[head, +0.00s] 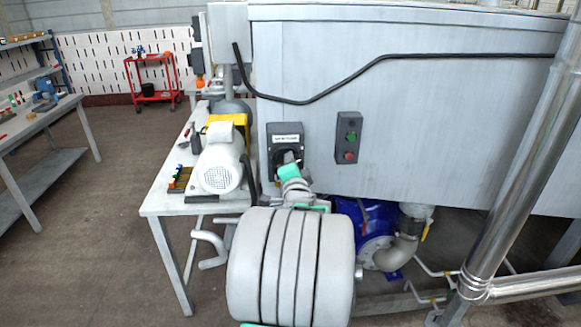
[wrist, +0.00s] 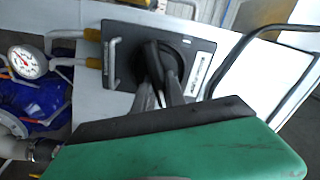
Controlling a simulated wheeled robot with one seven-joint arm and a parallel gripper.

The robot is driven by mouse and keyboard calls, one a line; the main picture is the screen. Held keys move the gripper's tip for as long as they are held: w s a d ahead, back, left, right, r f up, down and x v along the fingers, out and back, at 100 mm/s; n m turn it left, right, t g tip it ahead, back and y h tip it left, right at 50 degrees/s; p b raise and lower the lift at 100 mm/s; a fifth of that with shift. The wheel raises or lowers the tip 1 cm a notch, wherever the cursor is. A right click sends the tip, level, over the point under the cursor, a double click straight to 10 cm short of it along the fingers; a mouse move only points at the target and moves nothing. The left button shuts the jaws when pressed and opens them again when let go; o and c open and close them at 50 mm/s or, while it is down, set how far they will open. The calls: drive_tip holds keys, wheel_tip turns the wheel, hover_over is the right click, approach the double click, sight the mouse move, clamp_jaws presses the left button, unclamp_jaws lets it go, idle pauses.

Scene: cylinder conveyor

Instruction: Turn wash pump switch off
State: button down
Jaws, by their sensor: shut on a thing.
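The wash pump switch (head: 272,146) is a dark square box with a white label, mounted on the grey tank panel in the middle of the head view. The label's text is too small to read surely. In the wrist view, the switch box (wrist: 124,75) has a round black rotary knob (wrist: 171,58). My gripper (head: 289,160) reaches up to the box from below and covers part of its knob. In the wrist view, my gripper's fingers (wrist: 162,88) are shut on the knob, one on each side. The knob's exact setting is hard to tell.
A control box (head: 348,138) with green and red buttons is right of the switch. A black cable (head: 330,92) crosses the panel above. A grey motor (head: 220,165) stands on a table to the left. A blue pump (head: 366,222) and a vertical steel pipe (head: 520,160) are to the right.

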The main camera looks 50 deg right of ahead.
drive_tip(key=m, duration=0.1)
drive_tip(key=m+b, duration=0.1)
drive_tip(key=m, duration=0.2)
drive_tip(key=shift+f+m+b, duration=0.3)
drive_tip(key=shift+b, duration=0.05)
idle(0.4)
drive_tip(key=c, duration=1.4)
unclamp_jaws()
drive_tip(key=b+v, duration=0.1)
drive_tip(key=v, duration=0.6)
drive_tip(key=shift+s+a, duration=0.25)
drive_tip(key=shift+s, duration=0.05)
